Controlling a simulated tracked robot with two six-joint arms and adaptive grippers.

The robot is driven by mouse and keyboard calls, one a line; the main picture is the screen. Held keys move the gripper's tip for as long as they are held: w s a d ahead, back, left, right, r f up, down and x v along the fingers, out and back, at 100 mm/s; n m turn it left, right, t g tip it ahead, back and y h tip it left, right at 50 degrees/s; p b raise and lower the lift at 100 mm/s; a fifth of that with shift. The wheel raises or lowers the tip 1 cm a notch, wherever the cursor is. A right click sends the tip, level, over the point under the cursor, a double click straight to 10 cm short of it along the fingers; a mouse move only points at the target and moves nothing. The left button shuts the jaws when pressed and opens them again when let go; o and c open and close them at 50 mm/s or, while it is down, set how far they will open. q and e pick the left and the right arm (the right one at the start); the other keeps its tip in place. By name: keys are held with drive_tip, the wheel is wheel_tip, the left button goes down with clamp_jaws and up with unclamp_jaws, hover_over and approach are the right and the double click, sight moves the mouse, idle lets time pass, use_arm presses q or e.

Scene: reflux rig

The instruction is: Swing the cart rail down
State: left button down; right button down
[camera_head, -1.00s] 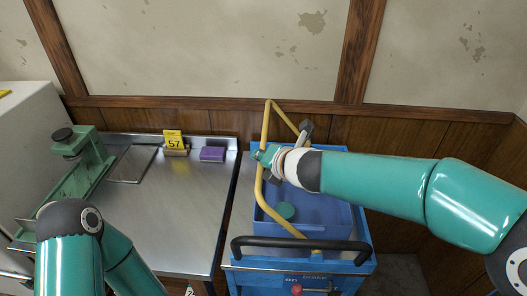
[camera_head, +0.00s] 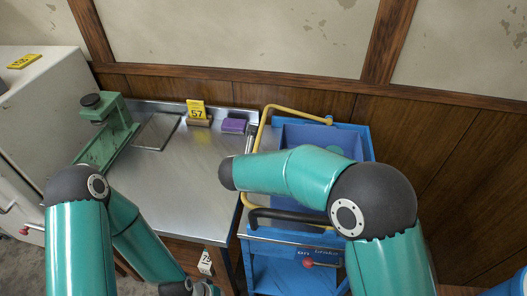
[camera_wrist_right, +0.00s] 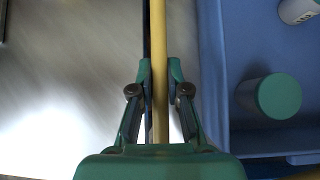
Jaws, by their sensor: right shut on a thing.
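The yellow cart rail (camera_head: 263,125) runs along the back and left edges of the blue cart (camera_head: 262,270), beside the steel bench. Its middle left part is hidden in the head view by my right arm. In the right wrist view the rail (camera_wrist_right: 158,45) passes straight between the fingers of my right gripper (camera_wrist_right: 160,75), which is shut on it. In the head view only a little of the right gripper (camera_head: 250,136) shows past my arm. Of my left arm's end, only a part of the wrist shows at the bottom edge; the left gripper's fingers cannot be made out.
The steel bench (camera_head: 195,180) stands left of the cart, with a green stand (camera_head: 112,140), a yellow 57 sign (camera_head: 196,112) and a purple block (camera_head: 233,126). The cart's blue tub (camera_wrist_right: 225,60) holds a green-topped jar (camera_wrist_right: 280,96). A black handle (camera_head: 290,218) crosses the cart's front.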

drive_tip(key=shift+h, duration=0.5)
drive_tip(key=f, duration=0.2)
drive_tip(key=f+b, duration=0.1)
drive_tip(key=f, duration=0.1)
drive_tip(key=shift+a+f+b, duration=0.2)
drive_tip(key=shift+f+b, duration=0.05)
drive_tip(key=shift+b, duration=0.05)
drive_tip(key=shift+f+b, duration=0.6)
drive_tip(key=shift+s+f+n, duration=0.15)
drive_tip(key=shift+f+n, duration=0.05)
drive_tip(key=shift+n, duration=0.1)
drive_tip(key=c, duration=1.1)
unclamp_jaws()
drive_tip(key=shift+c, duration=0.2)
drive_tip(key=shift+r, duration=0.1)
drive_tip(key=shift+a, duration=0.1)
wheel_tip(320, 180, up, 10)
drive_tip(key=shift+f, duration=0.1)
